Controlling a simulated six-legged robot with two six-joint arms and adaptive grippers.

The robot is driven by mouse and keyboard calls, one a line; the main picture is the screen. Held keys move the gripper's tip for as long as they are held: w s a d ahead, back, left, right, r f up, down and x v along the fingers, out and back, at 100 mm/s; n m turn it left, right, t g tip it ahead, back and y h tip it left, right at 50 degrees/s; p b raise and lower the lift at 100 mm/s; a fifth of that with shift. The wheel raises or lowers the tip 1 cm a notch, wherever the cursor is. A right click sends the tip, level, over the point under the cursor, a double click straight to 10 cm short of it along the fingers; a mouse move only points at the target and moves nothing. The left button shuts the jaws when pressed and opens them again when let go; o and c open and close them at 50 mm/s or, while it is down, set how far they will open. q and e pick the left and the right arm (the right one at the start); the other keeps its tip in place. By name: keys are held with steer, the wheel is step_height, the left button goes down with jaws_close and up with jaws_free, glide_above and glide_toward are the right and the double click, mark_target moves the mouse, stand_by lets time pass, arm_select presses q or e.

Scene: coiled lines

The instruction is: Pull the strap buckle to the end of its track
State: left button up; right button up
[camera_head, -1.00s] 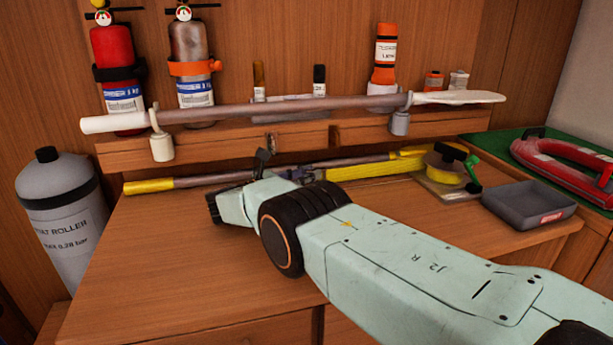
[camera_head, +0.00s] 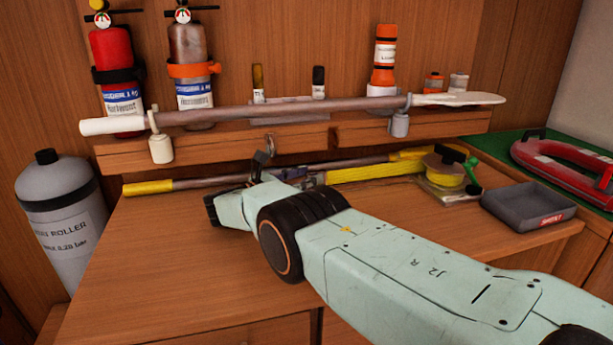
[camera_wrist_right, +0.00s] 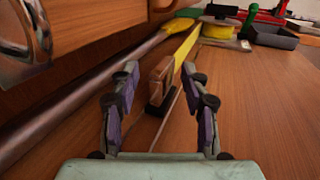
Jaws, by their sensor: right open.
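The strap buckle (camera_wrist_right: 160,80), a tan block with a dark lower end, shows in the right wrist view between the two fingers of my right gripper (camera_wrist_right: 160,105). The fingers are spread, with visible gaps on both sides of the buckle. A yellow strap (camera_wrist_right: 186,50) runs from the buckle back towards a yellow reel (camera_wrist_right: 217,29). In the head view my right gripper (camera_head: 285,176) is over the back of the bench, at the near end of the yellow strap (camera_head: 370,173); I cannot make out the buckle there. My left gripper is not in view.
A pole (camera_head: 190,184) lies along the back of the bench, close beside the strap. A paddle (camera_head: 290,110) hangs in front of the shelf (camera_head: 230,147) above. A grey tray (camera_head: 528,205) stands at right. The bench top (camera_head: 160,260) at front left is clear.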

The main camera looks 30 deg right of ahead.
steer(key=a, duration=0.4)
steer(key=s+a, duration=0.1)
steer(key=a, duration=0.2)
steer(key=shift+s, duration=0.1)
steer(key=shift+s, duration=0.1)
stand_by(0.4)
